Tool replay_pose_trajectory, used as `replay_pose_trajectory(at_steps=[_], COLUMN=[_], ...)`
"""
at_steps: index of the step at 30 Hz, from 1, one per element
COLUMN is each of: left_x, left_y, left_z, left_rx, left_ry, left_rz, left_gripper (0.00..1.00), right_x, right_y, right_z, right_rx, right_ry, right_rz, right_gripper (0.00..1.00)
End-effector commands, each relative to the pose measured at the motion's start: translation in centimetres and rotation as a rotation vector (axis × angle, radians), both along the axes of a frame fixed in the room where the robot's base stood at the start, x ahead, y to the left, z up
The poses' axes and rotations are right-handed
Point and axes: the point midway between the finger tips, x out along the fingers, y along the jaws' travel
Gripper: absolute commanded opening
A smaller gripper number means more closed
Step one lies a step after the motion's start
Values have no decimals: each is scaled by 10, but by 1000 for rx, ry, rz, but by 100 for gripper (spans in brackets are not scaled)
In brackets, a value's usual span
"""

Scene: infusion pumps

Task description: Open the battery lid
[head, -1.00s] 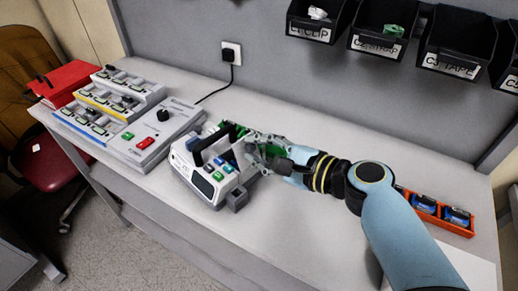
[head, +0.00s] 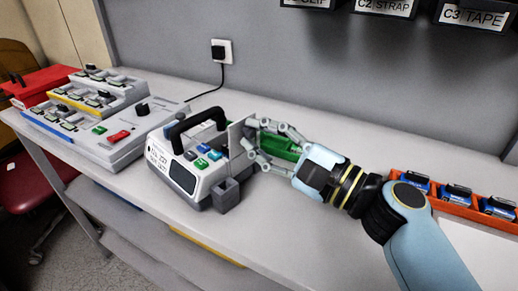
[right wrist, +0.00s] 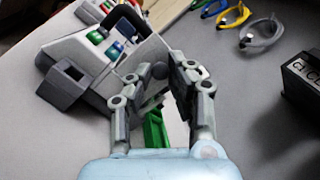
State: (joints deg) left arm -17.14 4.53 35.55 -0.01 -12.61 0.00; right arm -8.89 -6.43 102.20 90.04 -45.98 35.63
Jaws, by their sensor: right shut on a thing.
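The white infusion pump (head: 190,165) stands on the bench with a black carry handle, a small screen and coloured buttons; it also shows in the right wrist view (right wrist: 75,50). The battery lid (head: 237,136) is a grey plate at the pump's right side. It also shows in the right wrist view (right wrist: 150,55). My right gripper (head: 254,143) is at this plate, its fingers closed on the lid's edge or knob; the exact contact is partly hidden by the fingers. In the right wrist view the fingertips (right wrist: 158,72) are beside a round grey knob. My left gripper is out of view.
A green tray (head: 282,147) lies behind my right gripper. A grey open block (head: 226,194) sits at the pump's front corner. A charger station (head: 128,135) stands left; an orange tray of batteries (head: 455,198) lies right. Labelled bins hang above the back.

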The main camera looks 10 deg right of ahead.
Motion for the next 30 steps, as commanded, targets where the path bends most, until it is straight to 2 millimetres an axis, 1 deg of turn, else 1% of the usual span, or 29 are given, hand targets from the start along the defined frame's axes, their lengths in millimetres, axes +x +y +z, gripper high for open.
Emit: replay_pose_trajectory(at_steps=[8,9,13,14,20,23,26,30], left_x=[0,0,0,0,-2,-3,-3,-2], left_y=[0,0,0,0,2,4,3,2], left_z=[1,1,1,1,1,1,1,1], left_rx=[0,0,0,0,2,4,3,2], left_ry=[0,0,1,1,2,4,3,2], left_rz=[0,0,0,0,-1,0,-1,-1], left_gripper=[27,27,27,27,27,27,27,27], right_x=[-1,0,0,0,0,0,0,0], right_y=[0,0,0,0,0,0,0,0], right_z=[0,0,0,0,0,4,16,45], right_rx=[-1,-1,-1,-1,-1,0,-1,-1], right_ry=[2,2,2,2,2,1,-2,-5], right_rz=[1,1,1,1,1,1,1,1], right_gripper=[0,24,41,42,42,42,42,42])
